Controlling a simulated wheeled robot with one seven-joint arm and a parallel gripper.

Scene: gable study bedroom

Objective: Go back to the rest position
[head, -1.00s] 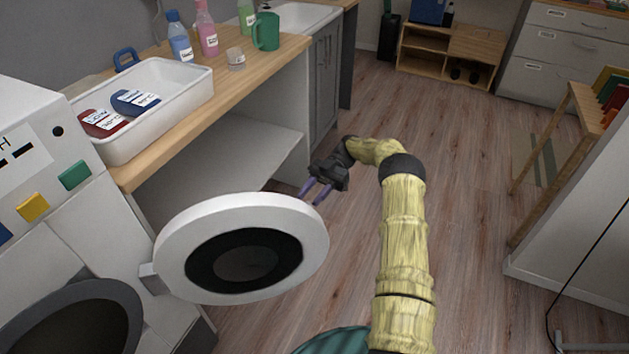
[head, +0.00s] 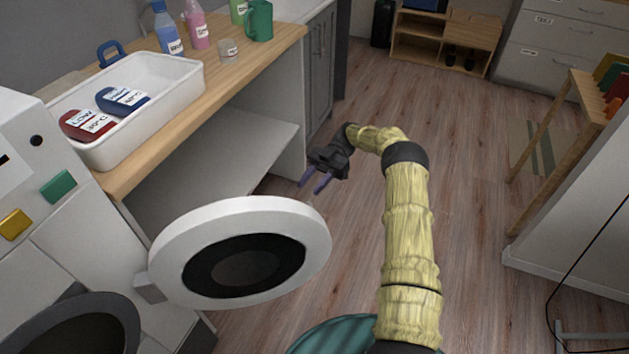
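My gripper (head: 314,184) is at the end of my yellow arm, in the middle of the head view. Its two purple fingers are spread apart with nothing between them. It hangs in the air just beyond the far right rim of the open round washer door (head: 305,222). I cannot tell whether a finger touches the door; a small gap seems to show. My arm reaches forward from the bottom of the view and bends left at its far end.
The washing machine (head: 60,235) stands at the left, its door swung out. A wooden counter (head: 185,125) holds a white tray (head: 190,88) with a red and a blue item, bottles and a green mug (head: 259,20). A wooden stand (head: 545,135) is at right. Floor between is clear.

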